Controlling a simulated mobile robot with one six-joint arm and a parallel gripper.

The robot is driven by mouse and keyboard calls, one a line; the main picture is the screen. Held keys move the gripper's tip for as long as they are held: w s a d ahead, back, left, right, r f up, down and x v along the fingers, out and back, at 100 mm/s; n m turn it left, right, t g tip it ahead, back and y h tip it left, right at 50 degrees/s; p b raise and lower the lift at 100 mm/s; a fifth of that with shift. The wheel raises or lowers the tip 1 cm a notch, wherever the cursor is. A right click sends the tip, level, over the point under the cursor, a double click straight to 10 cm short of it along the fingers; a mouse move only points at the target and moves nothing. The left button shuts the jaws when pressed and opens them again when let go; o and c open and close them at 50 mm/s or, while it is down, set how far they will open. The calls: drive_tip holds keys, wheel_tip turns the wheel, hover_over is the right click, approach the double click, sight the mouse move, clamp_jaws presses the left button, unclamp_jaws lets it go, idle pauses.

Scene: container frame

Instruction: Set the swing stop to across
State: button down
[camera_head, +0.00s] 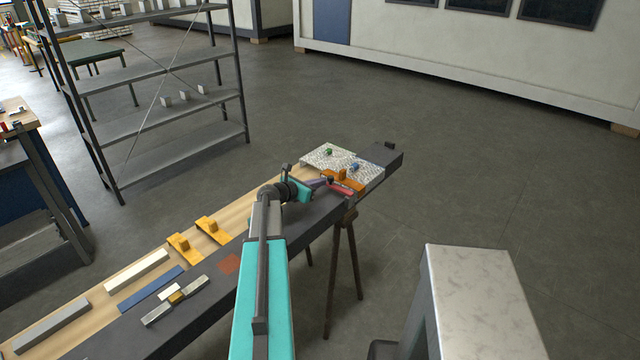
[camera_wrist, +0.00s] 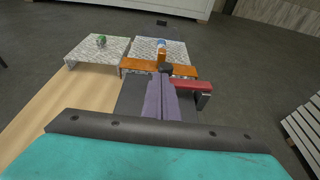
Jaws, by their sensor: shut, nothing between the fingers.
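A red bar (camera_wrist: 190,86), which looks like the swing stop, lies to the right of my fingers in the wrist view, with a dark block (camera_wrist: 203,101) under its right end. In the head view the red bar (camera_head: 345,190) sits near the far end of the bench. My gripper (camera_wrist: 163,80) has its purple fingers closed together and empty, close beside the bar's left end. Whether they touch it I cannot tell. In the head view my gripper (camera_head: 325,181) is small and partly hides the bar's left end.
An orange bracket (camera_wrist: 182,71) with an upright orange post (camera_wrist: 161,57) stands just beyond my fingertips. Two pale speckled plates (camera_wrist: 97,54) (camera_wrist: 144,47) with a green and a blue knob lie behind it. Yellow pieces (camera_head: 185,247) and bars lie on the near bench (camera_head: 130,320).

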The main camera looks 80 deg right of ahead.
drive_tip(key=b+v, duration=0.1)
drive_tip(key=v, duration=0.2)
drive_tip(key=w+f+b+v, duration=0.1)
drive_tip(key=v, duration=0.3)
drive_tip(key=b+v, duration=0.2)
drive_tip(key=v, duration=0.2)
drive_tip(key=shift+w+f, duration=0.15)
drive_tip(key=shift+w, duration=0.05)
drive_tip(key=shift+w+a+r, duration=0.4)
drive_tip(key=shift+w+a, duration=0.2)
drive_tip(key=shift+w, duration=0.05)
